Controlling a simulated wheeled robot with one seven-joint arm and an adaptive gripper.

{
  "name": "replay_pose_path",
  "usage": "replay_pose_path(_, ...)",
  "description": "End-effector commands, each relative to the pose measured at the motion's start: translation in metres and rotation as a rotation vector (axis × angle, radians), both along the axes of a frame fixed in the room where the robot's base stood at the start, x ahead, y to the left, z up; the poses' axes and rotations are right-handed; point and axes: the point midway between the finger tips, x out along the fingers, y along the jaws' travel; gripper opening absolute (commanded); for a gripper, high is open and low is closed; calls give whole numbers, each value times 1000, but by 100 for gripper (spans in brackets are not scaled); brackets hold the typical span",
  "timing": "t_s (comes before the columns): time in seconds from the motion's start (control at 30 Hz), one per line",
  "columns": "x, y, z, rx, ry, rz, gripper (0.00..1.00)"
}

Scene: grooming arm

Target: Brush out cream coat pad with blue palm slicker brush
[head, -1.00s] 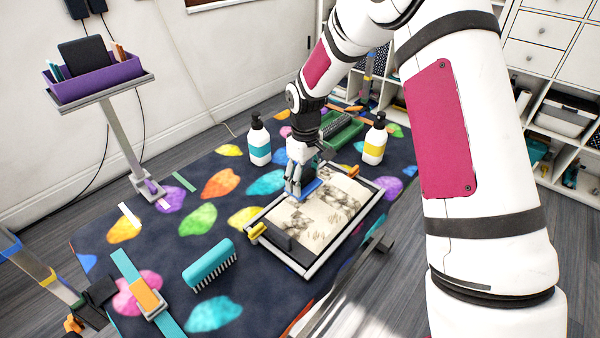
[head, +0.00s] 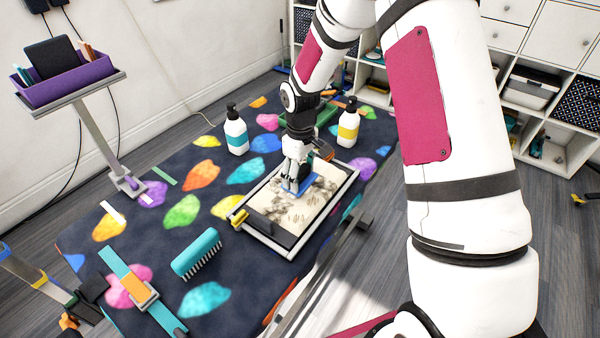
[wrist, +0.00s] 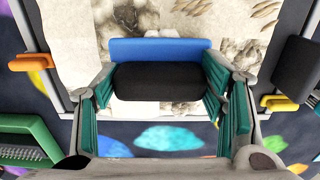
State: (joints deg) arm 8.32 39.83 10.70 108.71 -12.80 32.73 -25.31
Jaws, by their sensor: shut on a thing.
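The cream coat pad (head: 275,211) lies in a pale frame (head: 265,244) on the patterned table mat, with dark grey matted patches and small tan tufts on it. My gripper (head: 297,184) is over the pad and shut on the blue palm slicker brush (head: 301,190). In the wrist view the brush's blue edge (wrist: 160,49) and black body (wrist: 158,82) sit between my two green-padded fingers (wrist: 159,95). The brush is low over the pad. Its bristles are hidden, so I cannot tell whether they touch.
A teal brush (head: 196,252) lies left of the frame. A yellow clamp (head: 239,216) grips the frame's left side. Two pump bottles, teal-labelled (head: 236,135) and yellow-labelled (head: 348,127), stand behind, beside a green tray (head: 325,112). A purple caddy (head: 65,82) stands on a post.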

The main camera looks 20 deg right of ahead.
Motion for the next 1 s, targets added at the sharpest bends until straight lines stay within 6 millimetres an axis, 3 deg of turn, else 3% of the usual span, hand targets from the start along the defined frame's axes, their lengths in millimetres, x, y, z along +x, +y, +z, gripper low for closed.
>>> replay_pose_path(0.17,-6,-4,0,-2,6,-3,42)
replay_pose_path(0.7,-64,-46,2,-1,3,-3,42)
replay_pose_path(1.0,-66,-48,0,0,0,-1,42)
